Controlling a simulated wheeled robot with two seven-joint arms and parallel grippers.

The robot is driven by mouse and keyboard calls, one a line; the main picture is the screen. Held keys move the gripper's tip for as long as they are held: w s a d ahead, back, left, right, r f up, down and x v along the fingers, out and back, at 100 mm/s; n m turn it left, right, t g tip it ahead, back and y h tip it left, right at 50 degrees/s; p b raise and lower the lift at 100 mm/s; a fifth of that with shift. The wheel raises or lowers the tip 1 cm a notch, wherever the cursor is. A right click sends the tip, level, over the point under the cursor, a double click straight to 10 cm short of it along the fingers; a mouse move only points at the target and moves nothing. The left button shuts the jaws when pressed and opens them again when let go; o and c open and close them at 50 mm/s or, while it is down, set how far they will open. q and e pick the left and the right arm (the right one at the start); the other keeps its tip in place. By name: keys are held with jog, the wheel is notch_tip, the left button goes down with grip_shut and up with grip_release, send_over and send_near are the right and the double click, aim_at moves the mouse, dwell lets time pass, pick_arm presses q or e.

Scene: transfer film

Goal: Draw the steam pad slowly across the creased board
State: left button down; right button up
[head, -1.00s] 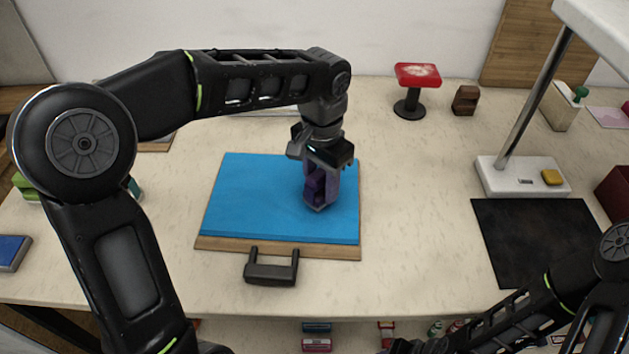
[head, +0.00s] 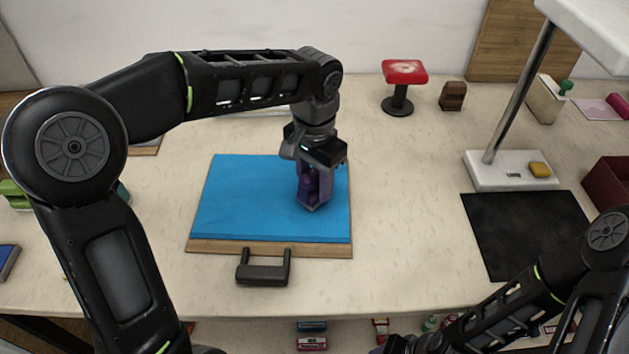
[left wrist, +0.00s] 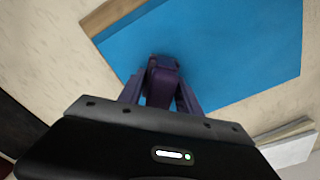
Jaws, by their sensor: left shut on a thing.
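A bright blue board (head: 240,200) lies flat on a wooden base with a dark handle (head: 263,270) at its near edge. The blue surface also shows in the left wrist view (left wrist: 245,60). I cannot make out creases on it. My left gripper (head: 311,190) points down over the right part of the board. It is shut on a small dark purple piece (left wrist: 163,68), seemingly the steam pad, at the blue surface. The fingers hide part of it, and I cannot tell whether it touches the board.
A red-topped stand (head: 404,72) and a small brown block (head: 452,96) stand at the back. A lamp with a white base (head: 510,171) and a black mat (head: 528,230) are at right. The tabletop between board and mat is clear.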

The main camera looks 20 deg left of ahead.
pick_arm(q)
jog(key=shift+r, duration=0.1)
notch_tip(320, 180, up, 8)
jog(key=p, duration=0.6)
dwell(0.5)
